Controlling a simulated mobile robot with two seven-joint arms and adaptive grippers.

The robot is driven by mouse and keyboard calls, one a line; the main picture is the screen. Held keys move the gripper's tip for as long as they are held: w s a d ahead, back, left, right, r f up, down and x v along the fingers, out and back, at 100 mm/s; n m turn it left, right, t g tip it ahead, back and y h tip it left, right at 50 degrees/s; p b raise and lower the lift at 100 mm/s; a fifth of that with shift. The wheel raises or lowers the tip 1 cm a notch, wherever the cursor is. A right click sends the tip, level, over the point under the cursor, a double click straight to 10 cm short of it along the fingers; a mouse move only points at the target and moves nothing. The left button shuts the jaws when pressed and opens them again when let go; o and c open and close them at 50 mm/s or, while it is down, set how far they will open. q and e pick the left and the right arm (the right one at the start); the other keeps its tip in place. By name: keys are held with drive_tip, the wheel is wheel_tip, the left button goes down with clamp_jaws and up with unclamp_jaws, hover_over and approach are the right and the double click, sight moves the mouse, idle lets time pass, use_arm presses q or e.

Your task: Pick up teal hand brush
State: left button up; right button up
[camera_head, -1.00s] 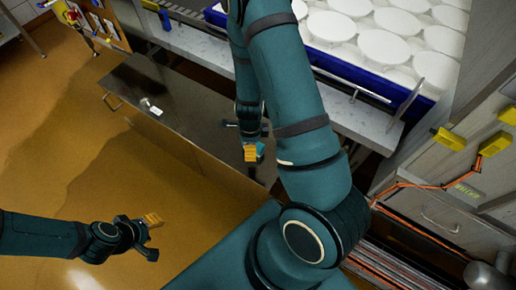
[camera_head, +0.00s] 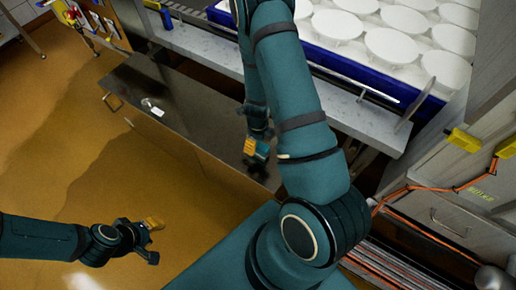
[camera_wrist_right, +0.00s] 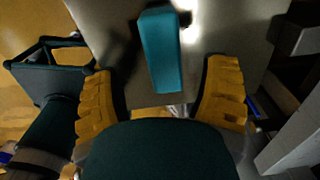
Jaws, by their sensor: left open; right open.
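The teal hand brush (camera_wrist_right: 161,50) shows in the right wrist view as a long teal block, lying over a dark grey surface. It is ahead of my right gripper (camera_wrist_right: 161,98), roughly between the lines of its two yellow-orange fingers, which stand wide apart. In the head view a small teal patch (camera_head: 262,152), possibly the brush, shows beside the fingers of my right gripper (camera_head: 252,150), partly hidden by them. I cannot tell whether they touch. My left gripper (camera_head: 152,239) is open and empty over the floor at lower left.
A dark low bench (camera_head: 185,115) with a small white item (camera_head: 152,107) lies under the right gripper. Behind it a grey counter (camera_head: 195,42) carries a blue crate (camera_head: 345,72) of white moulds. Grey cabinets with an orange cable (camera_head: 430,190) stand right. The floor at left is open.

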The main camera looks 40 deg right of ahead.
sight(258, 144)
drive_tip(key=shift+w+d+f+b, duration=0.1)
drive_tip(key=shift+f+b, duration=0.25)
drive_tip(key=shift+f, duration=0.95)
drive_tip(key=shift+w+d+f+b, duration=0.1)
drive_tip(key=shift+f+b, duration=0.2)
drive_tip(key=shift+f, duration=1)
drive_tip(key=shift+f, duration=0.25)
drive_tip(key=shift+c, duration=0.2)
clamp_jaws()
